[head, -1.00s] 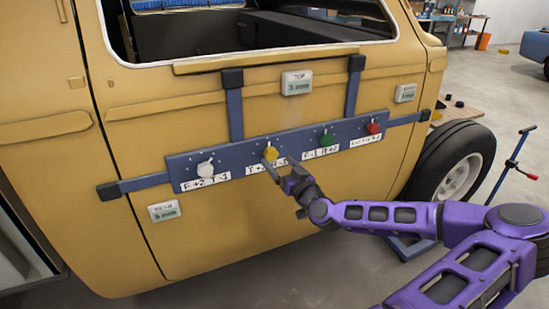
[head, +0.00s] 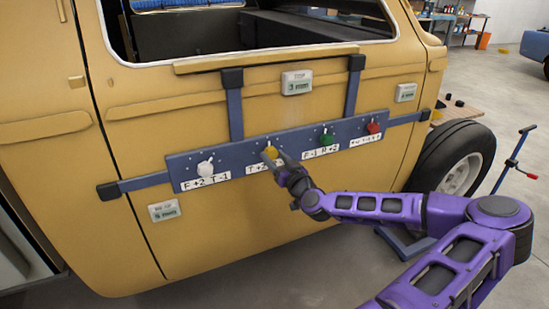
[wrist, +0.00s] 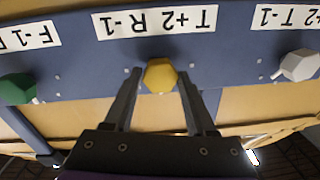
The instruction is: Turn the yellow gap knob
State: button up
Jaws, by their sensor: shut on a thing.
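The yellow knob (head: 270,152) sits on a blue panel (head: 232,158) fixed across the yellow vehicle door. It also shows in the wrist view (wrist: 160,75) as a faceted knob with a "T+2 R-1" label beside it. My gripper (head: 273,157) reaches it from the lower right. In the wrist view my gripper (wrist: 159,80) has one finger on each side of the yellow knob and is shut on it. In the head view the fingers cover part of the label below the knob.
A white knob (head: 205,168) is left of the yellow one; a green knob (head: 327,140) and a red knob (head: 373,127) are right. Small displays are on the door, including one above the panel (head: 297,82) and one lower left (head: 164,211).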

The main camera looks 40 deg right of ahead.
jog(key=shift+c, duration=0.9)
jog(key=shift+m, duration=0.4)
jog(key=m+b, duration=0.1)
jog(key=m, duration=0.2)
jog(key=shift+f+m+b, duration=0.1)
jog(key=shift+m+b, duration=0.2)
jog(key=shift+b, duration=0.1)
jog(key=shift+m+b, duration=0.5)
jog(key=shift+m, duration=1.8)
jog(key=o, duration=1.4)
jog(key=shift+c, duration=0.2)
